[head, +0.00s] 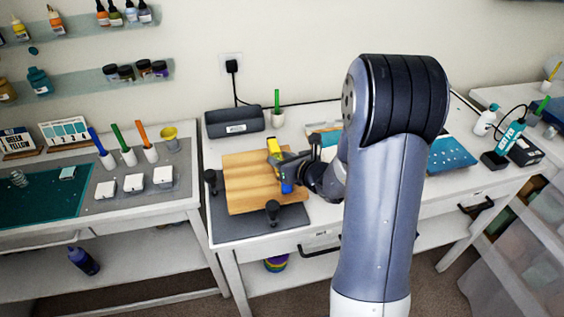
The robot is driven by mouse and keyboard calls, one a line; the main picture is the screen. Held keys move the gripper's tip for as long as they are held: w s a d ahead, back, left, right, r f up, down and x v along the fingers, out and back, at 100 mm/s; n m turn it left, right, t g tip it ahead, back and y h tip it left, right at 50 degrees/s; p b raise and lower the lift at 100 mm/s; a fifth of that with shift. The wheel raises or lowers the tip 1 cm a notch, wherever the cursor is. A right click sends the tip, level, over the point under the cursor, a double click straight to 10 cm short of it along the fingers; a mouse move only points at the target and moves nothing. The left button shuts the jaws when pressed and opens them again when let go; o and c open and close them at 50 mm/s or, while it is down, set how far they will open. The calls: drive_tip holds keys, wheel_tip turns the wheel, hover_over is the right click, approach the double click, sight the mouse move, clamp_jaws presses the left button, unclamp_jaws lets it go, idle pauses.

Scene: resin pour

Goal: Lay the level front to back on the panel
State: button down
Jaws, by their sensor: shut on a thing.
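The wooden panel (247,187) lies on a dark grey mat on the middle table, with its grain showing. A yellow level (274,149) is over the panel's right part, running roughly front to back in the picture. My gripper (287,170) reaches in from the right and is shut on the level, covering its middle. A small blue patch shows at the near end of the gripper; I cannot tell what it belongs to. I cannot tell whether the level touches the panel or is just above it.
Black knobbed posts (272,211) stand at the panel's near and left edges. A dark grey box (234,121) and a cup with a green stick (277,112) stand behind it. My arm hides much of the table's right half. A blue panel (451,155) lies there.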

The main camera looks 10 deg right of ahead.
drive_tip(key=shift+f, duration=0.55)
drive_tip(key=shift+f, duration=0.2)
drive_tip(key=c, duration=0.9)
unclamp_jaws()
drive_tip(key=shift+r, duration=0.1)
drive_tip(key=shift+c, duration=0.2)
drive_tip(key=shift+r, duration=0.1)
drive_tip(key=b+v, duration=0.1)
drive_tip(key=v, duration=1.1)
